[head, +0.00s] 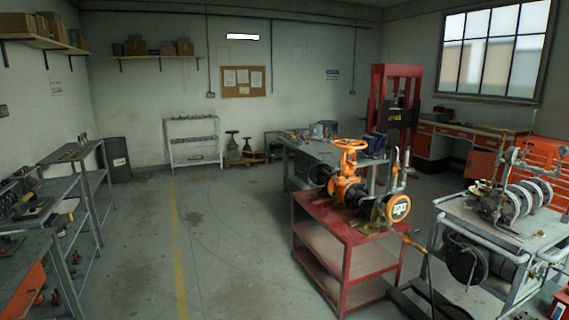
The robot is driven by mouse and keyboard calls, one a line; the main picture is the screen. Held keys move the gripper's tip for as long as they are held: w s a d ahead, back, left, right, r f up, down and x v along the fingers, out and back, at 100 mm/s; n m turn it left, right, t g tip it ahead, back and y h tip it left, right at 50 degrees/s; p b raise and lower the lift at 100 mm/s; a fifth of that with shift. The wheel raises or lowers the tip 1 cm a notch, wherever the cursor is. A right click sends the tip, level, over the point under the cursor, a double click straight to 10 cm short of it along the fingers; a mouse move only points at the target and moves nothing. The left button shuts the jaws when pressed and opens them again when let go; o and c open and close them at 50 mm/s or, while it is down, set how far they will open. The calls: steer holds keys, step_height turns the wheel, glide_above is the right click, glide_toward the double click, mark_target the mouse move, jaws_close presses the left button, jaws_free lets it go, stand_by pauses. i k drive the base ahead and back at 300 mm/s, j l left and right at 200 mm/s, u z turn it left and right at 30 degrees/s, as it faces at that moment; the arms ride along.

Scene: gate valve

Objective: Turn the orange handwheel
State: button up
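The orange handwheel (350,144) sits level on top of an orange gate valve (347,184). The valve stands on the top of a red metal cart (344,236), right of the picture's middle. The wheel looks clear of anything touching it. A round orange-rimmed disc with a pale face (398,208) is at the right of the valve, with upright grey pipework behind it. My gripper does not show in the head view.
A grey workbench (310,149) stands behind the cart, and a red press frame (397,90) behind that. A grey equipment cart (474,208) stands close at the right. Metal shelves (84,155) line the left. The floor (220,250) left of the red cart is clear.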

mark_target(350, 145)
steer(key=i, duration=3.8)
steer(key=i+j+z, duration=0.1)
steer(key=i, duration=0.4)
steer(key=i+j+z, duration=0.1)
steer(key=i, duration=0.45)
steer(key=i+j+z, duration=0.1)
steer(key=i, duration=0.4)
